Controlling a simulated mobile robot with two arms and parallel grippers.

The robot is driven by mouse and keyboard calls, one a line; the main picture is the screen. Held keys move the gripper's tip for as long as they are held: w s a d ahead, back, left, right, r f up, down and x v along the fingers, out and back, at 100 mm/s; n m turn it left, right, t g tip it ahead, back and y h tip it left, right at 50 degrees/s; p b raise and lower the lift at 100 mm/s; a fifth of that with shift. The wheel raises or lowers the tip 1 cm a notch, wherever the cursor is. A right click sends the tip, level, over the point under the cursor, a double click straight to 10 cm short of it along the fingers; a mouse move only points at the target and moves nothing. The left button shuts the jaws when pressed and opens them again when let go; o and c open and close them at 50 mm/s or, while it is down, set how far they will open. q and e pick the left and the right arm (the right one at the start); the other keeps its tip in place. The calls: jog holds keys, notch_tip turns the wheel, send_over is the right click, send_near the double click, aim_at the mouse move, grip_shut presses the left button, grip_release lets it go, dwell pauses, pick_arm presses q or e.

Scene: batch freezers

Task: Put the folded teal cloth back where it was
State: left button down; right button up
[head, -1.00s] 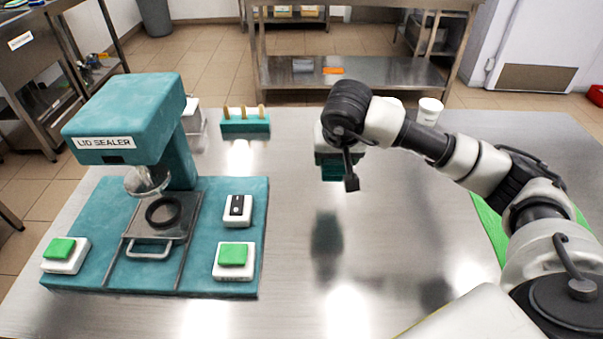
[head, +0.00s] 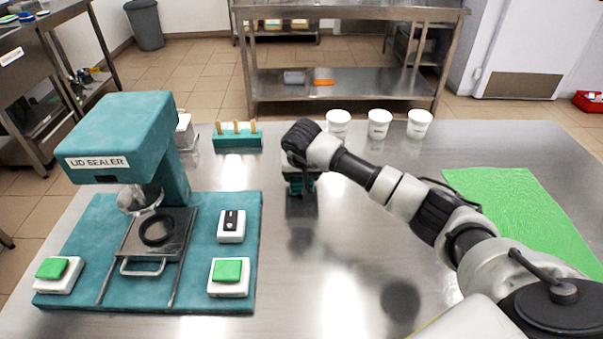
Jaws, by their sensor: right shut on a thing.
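The folded teal cloth (head: 295,187) shows as a small teal patch under my right gripper (head: 299,172). My right gripper points down and is shut on the cloth, at the far middle of the steel table. My wrist hides much of the fingers and the cloth's upper part. A dark reflection lies just below the cloth; I cannot tell whether the cloth touches the table. My left gripper is not in view.
A teal lid sealer (head: 125,140) stands at the left on its base. A teal rack (head: 237,141) with wooden-looking pegs is left of my gripper. Several white cups, one nearest my wrist (head: 338,122), stand behind it. A green mat (head: 520,210) lies right. The middle front is clear.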

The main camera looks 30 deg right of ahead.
jog(key=shift+f, duration=0.2)
jog(key=shift+f, duration=0.1)
jog(key=o, duration=0.9)
jog(key=shift+r, duration=0.2)
jog(key=v, duration=1.2)
jog(key=shift+f, duration=0.1)
